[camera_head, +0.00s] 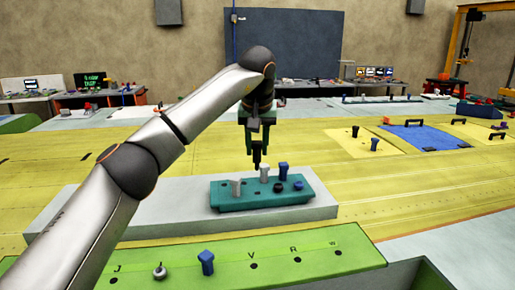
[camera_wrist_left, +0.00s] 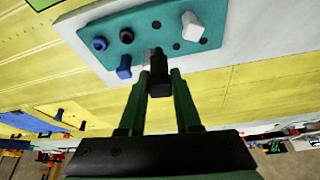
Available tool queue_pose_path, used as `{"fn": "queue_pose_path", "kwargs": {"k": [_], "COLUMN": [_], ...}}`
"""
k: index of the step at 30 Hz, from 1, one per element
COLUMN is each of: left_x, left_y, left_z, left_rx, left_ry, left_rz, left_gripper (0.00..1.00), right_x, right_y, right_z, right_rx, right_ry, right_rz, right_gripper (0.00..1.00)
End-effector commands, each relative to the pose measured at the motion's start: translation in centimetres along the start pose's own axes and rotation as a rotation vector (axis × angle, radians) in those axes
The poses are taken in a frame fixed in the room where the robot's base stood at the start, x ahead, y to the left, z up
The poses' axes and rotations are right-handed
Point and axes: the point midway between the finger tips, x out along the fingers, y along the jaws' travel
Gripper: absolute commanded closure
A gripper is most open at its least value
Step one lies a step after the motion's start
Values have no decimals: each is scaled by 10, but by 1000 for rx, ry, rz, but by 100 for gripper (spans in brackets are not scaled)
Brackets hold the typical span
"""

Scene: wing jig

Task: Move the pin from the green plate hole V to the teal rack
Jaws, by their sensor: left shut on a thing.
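My left gripper (camera_head: 257,149) is shut on a dark pin (camera_head: 257,160), which hangs down above the back of the teal rack (camera_head: 228,203). In the left wrist view the pin (camera_wrist_left: 160,77) sits between the two green fingers. The rack (camera_wrist_left: 168,36) holds a light grey pin (camera_head: 236,187), a whitish pin (camera_head: 265,172), a tall blue pin (camera_head: 283,170), a short black pin (camera_head: 279,188) and a short blue pin (camera_head: 299,186). It also has several open holes. On the green plate (camera_head: 320,262), hole V (camera_head: 254,266) is empty. My right gripper is out of view.
The rack stands on a pale grey slab (camera_head: 325,207). A silver pin (camera_head: 160,271) and a blue pin (camera_head: 207,262) stand in the green plate in front. A yellow panel with two dark pins and a blue plate (camera_head: 430,137) lie to the right behind.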

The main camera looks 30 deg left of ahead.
Motion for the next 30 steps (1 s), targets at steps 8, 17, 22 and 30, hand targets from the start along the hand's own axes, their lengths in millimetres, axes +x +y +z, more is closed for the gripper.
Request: {"fn": "queue_pose_path", "kwargs": {"k": [8, 17, 22, 30], "left_x": [9, 39, 52, 59], "left_y": [0, 0, 0, 0], "left_z": [4, 16, 22, 25], "left_rx": [-1, 0, -1, -2], "left_ry": [-2, -1, -1, 1], "left_rz": [-1, -1, 0, 1], "left_gripper": [100, 100, 100, 100], "right_x": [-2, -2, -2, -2], "right_y": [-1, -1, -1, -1], "right_z": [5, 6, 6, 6], "right_rx": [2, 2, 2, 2], "right_ry": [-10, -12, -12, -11], "right_rz": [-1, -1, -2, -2], "right_gripper": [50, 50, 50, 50]}}
